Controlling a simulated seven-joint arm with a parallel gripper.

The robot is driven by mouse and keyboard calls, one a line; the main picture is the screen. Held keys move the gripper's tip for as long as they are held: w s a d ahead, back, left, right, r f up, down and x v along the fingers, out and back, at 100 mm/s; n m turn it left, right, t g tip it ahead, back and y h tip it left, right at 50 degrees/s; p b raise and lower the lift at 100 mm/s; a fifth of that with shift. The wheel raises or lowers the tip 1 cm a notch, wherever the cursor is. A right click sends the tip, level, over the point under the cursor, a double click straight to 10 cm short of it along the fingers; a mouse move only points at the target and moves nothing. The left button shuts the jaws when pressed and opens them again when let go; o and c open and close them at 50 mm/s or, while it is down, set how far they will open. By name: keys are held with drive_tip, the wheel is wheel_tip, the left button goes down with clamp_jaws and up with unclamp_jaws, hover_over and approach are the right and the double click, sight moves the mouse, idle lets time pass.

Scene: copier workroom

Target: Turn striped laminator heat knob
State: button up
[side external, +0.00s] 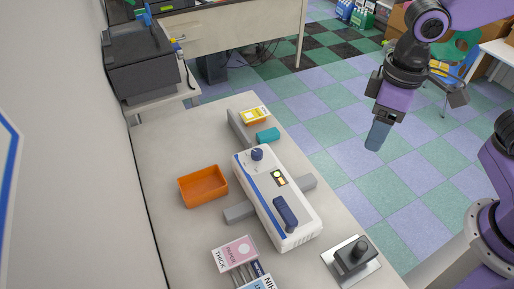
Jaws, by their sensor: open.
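The white laminator (270,200) with a blue stripe along its left edge lies on the table. A small round dark-blue knob (257,154) stands at its far end. A longer dark-blue knob or handle (285,212) sits near its front end. I cannot tell which of the two is the heat knob. My gripper (377,137) is open and points downward in the air, to the right of the laminator and well apart from it. The gap between its fingers is hard to see from this side, and nothing shows held.
An orange tray (203,187) lies left of the laminator. A black knob on a metal plate (352,261) is at front right. Paper packs (234,254) lie at front left. A teal block (268,135) and a yellow box (255,115) are behind. A black printer (150,62) stands at back left.

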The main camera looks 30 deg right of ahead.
drive_tip(key=w+a+m, duration=0.7)
drive_tip(key=w+a, duration=0.2)
drive_tip(key=w, duration=0.3)
drive_tip(key=m, duration=0.5)
hover_over(257, 152)
wheel_tip(257, 152, down, 4)
wheel_tip(257, 152, down, 17)
drive_tip(key=shift+f, duration=0.1)
drive_tip(key=shift+c, duration=0.2)
drive_tip(key=c, duration=1)
